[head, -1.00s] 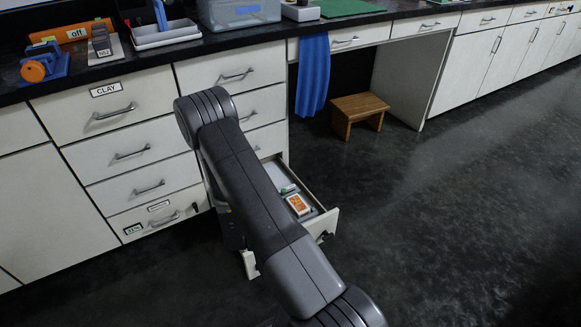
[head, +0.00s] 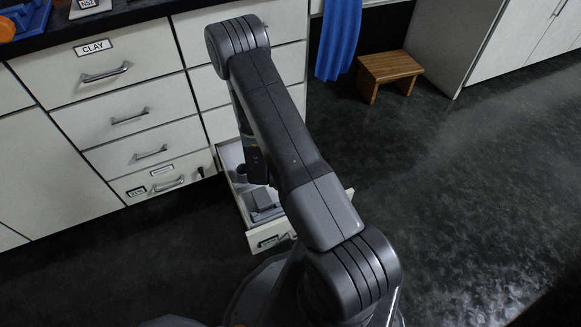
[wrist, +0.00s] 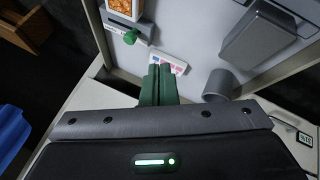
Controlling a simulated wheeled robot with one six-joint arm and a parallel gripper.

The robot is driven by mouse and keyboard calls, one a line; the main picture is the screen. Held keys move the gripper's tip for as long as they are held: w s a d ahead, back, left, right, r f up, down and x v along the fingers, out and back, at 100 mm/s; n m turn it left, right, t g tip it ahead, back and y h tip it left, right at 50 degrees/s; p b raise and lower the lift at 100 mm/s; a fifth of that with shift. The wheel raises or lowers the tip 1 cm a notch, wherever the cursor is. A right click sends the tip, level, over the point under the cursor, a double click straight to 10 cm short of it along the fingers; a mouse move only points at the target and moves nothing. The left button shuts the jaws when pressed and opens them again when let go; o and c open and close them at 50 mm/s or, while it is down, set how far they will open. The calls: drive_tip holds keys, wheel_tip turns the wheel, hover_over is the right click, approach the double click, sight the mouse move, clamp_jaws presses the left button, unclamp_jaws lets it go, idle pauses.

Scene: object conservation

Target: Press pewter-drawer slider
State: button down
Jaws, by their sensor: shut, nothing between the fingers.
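A drawer (head: 265,237) stands pulled open low in the cabinet in the head view; my arm covers its right part. In the wrist view I look down into its pale interior (wrist: 195,35). The fingertips are close to a white label with coloured squares (wrist: 169,62). In the head view the gripper is hidden behind my arm.
An orange-faced block (wrist: 122,7) lies beyond the knob. A grey box (wrist: 258,42) and a grey cylinder (wrist: 218,86) are to the right in the drawer. A wooden stool (head: 390,70) and a blue cloth (head: 338,40) are to the right; the floor there is clear.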

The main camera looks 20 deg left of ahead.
drive_tip(key=b+x, duration=0.2)
drive_tip(key=x, duration=0.7)
drive_tip(key=shift+w+f+b, duration=0.15)
drive_tip(key=shift+f+b, duration=0.15)
drive_tip(key=shift+b, duration=0.1)
drive_tip(key=w, duration=0.3)
drive_tip(key=shift+w+d+f+b, duration=0.15)
drive_tip(key=shift+d+b, duration=0.1)
drive_tip(key=shift+b, duration=0.15)
drive_tip(key=shift+w+d, duration=0.1)
drive_tip(key=shift+w, duration=0.35)
drive_tip(key=w+d+b, duration=0.1)
drive_tip(key=w+d, duration=0.2)
drive_tip(key=shift+w+f+b, duration=0.1)
drive_tip(key=shift+w+b, duration=0.05)
drive_tip(key=shift+b, duration=0.15)
drive_tip(key=shift+w+d, duration=0.25)
drive_tip(key=shift+w, duration=0.1)
